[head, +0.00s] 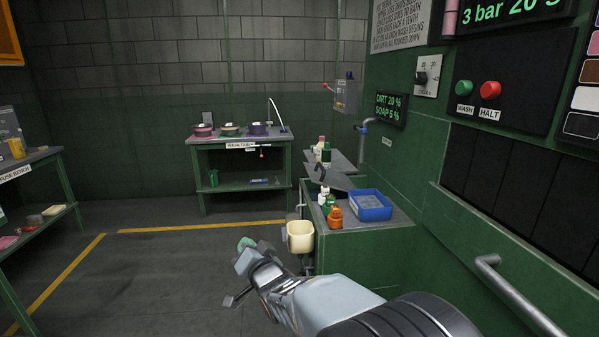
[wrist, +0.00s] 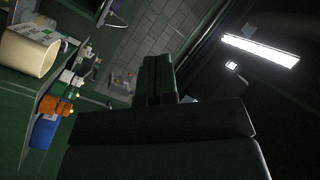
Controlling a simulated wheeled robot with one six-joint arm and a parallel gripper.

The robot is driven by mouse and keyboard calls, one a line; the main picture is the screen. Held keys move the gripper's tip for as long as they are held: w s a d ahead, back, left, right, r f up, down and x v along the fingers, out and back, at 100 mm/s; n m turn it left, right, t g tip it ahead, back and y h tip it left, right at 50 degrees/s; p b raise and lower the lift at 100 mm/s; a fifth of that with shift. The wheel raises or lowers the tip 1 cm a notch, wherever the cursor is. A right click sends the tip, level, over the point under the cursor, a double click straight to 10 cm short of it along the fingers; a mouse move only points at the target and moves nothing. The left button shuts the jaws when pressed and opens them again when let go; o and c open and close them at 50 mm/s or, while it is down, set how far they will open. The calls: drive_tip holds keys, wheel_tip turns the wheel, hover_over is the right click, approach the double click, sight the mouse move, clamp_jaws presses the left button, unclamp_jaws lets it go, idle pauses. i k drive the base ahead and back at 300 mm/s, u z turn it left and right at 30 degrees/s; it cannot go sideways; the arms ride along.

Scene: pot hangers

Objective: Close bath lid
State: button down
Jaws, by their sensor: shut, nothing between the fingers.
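A grey tilted plate (head: 340,181) rises from the green cabinet behind the bottles in the head view. It may be the bath lid, but I cannot tell for sure. My gripper (head: 246,246) is in front of and to the left of the cabinet, low over the floor and well apart from the plate. In the wrist view its fingers (wrist: 158,78) are together with nothing between them. The bath's opening is not clearly visible.
A cream bin (head: 300,237) hangs at the cabinet's left side, close to my gripper. A rail (head: 515,295) runs at right. Floor at left is free.

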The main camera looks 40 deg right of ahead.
sight(317, 174)
drive_tip(key=z, duration=0.05)
drive_tip(key=i, duration=3.1)
drive_tip(key=z, duration=2.6)
